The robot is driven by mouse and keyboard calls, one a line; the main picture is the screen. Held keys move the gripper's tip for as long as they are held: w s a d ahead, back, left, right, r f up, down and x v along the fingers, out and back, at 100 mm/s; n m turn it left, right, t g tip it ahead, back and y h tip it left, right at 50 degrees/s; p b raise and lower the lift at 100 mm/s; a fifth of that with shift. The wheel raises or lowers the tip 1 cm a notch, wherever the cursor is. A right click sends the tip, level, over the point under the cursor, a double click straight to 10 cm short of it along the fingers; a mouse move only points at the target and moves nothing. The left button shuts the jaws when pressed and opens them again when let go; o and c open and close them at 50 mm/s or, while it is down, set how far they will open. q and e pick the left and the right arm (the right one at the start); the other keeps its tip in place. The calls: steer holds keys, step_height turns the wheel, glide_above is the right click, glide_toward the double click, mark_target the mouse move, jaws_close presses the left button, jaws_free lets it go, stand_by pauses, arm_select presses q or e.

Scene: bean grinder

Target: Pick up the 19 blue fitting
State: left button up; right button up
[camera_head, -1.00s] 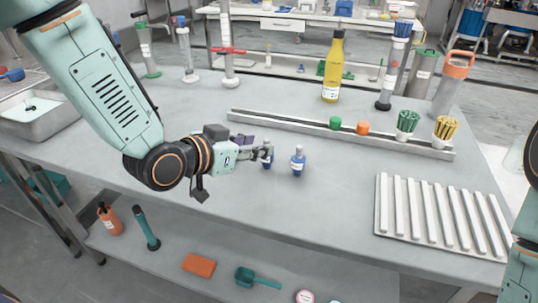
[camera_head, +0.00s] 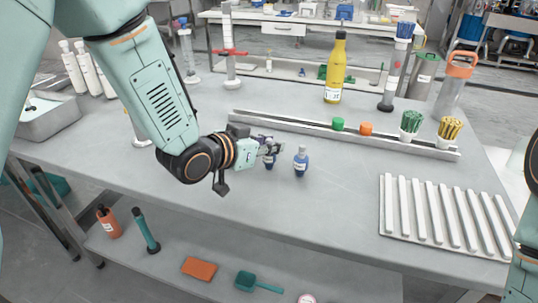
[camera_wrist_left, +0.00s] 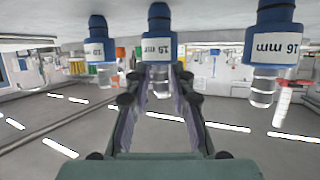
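Three blue fittings with clear lower ends and white labels show in the left wrist view, which looks upside down: one at left (camera_wrist_left: 98,42), one in the middle (camera_wrist_left: 158,22) and one at right (camera_wrist_left: 273,28). The right label seems to read 16 mm; the others I cannot read surely. My left gripper (camera_wrist_left: 158,88) is open, its fingers on either side of the middle fitting; contact is unclear. In the head view, my left gripper (camera_head: 270,148) is at one blue fitting (camera_head: 269,162), partly hidden. Another blue fitting (camera_head: 301,161) stands just right. My right gripper is out of view.
A ribbed white rack (camera_head: 383,205) lies at right. The table front (camera_head: 310,215) is clear.

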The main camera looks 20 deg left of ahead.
arm_select(q)
steer(key=shift+w+f, duration=0.1)
steer(key=c, duration=0.3)
steer(key=shift+a, duration=0.1)
jaws_close()
